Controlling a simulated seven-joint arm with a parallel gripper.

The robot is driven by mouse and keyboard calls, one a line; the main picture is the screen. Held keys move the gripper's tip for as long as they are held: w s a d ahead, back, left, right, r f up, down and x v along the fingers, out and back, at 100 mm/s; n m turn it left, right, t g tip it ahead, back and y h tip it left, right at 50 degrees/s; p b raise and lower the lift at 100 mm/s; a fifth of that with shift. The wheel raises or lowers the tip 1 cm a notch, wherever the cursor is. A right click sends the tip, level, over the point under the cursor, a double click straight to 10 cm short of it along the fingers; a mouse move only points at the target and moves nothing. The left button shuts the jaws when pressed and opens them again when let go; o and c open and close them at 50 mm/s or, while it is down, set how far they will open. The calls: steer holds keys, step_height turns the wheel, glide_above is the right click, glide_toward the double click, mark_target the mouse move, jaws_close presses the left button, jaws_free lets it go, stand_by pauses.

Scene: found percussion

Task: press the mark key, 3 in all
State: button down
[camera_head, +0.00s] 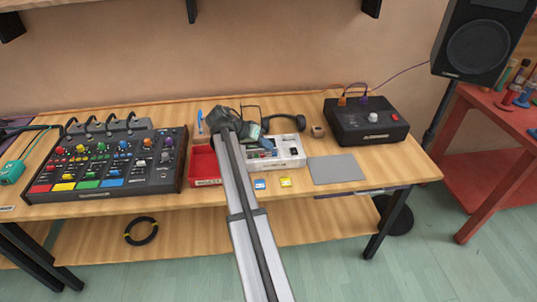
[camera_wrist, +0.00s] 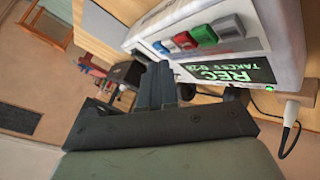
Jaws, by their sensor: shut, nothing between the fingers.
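The white recorder box (camera_head: 291,158) stands mid-table in the head view, partly behind my arm. No key label is readable, so I cannot tell which is the mark key. Its lit green display (camera_wrist: 232,71) reads "REC" above a "TAKES" line. My gripper (camera_wrist: 159,72) is shut and empty, its fingertips close to the recorder's near edge; contact is unclear. The head view shows it over the recorder (camera_head: 266,142).
A colourful pad mixer (camera_head: 107,165) stands left, a red tray (camera_head: 205,166) beside the recorder. A grey mat (camera_head: 336,169) and a black box with knobs (camera_head: 366,121) are right. Blue and yellow cards (camera_head: 285,182) lie in front. A white-plugged cable (camera_wrist: 290,113) leaves the recorder's side.

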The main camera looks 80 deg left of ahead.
steer(key=shift+f, duration=0.2)
steer(key=shift+f, duration=0.25)
steer(key=shift+f, duration=0.35)
stand_by(0.9)
steer(key=shift+r, duration=0.8)
steer(key=shift+r, duration=2.5)
stand_by(1.0)
